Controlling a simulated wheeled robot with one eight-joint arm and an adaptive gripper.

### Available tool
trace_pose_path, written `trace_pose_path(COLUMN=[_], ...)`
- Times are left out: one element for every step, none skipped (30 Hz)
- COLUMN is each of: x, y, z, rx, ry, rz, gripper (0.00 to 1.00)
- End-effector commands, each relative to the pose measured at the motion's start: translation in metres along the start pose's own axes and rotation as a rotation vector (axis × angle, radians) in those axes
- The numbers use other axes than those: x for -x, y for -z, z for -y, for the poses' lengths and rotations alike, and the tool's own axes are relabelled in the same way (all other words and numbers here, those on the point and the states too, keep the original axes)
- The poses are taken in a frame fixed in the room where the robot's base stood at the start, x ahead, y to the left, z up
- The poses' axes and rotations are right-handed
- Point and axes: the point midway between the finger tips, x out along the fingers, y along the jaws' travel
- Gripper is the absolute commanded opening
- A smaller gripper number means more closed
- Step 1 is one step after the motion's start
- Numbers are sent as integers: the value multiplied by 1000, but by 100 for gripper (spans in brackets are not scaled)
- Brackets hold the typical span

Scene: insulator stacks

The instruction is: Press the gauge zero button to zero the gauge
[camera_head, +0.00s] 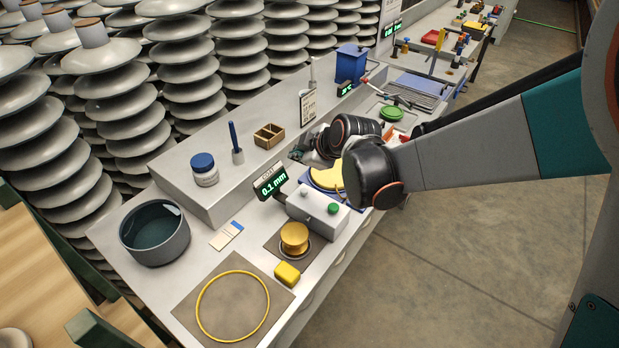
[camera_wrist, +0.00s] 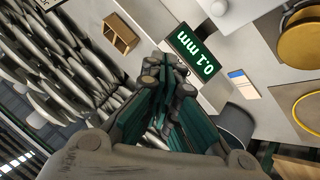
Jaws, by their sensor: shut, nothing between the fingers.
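The gauge display (camera_head: 270,180) is a dark panel reading 0.1 mm in green digits; it also shows in the wrist view (camera_wrist: 194,54). In the head view it stands behind a light grey box (camera_head: 312,212) with a round green button (camera_head: 332,208) on top. Which of these is the zero button is not labelled legibly. My gripper (camera_head: 300,154) is shut and empty, partly behind my wrist in the head view. In the wrist view its fingertips (camera_wrist: 168,70) lie just left of the display, with no visible contact.
Near the box are a gold spool (camera_head: 294,238), a yellow block (camera_head: 288,274) and a yellow ring (camera_head: 200,306) on a mat. A dark pot (camera_head: 155,232), a blue-lidded jar (camera_head: 204,168) and a wooden tray (camera_head: 268,136) stand left. Insulator stacks (camera_head: 125,125) line the back.

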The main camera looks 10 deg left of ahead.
Motion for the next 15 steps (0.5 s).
trace_pose_path(x=[0,-1,-2,-2,-4,-5,-7,-8,-11,-13,-16,-19,-22,-24,-28], y=[0,-1,-1,-2,-3,-4,-5,-6,-8,-10,-11,-14,-16,-18,-21], z=[0,0,1,2,2,4,5,6,8,9,11,13,15,17,20], rx=[0,0,-1,-1,-1,-1,-1,-1,-1,-1,-1,-1,-1,-1,-1], ry=[0,0,0,0,0,0,0,0,0,0,0,0,0,0,0], rz=[0,0,0,0,0,0,0,0,0,0,0,0,0,0,0], gripper=[0,0,0,0,0,0,0,0,0,0,0,0,0,0,0])
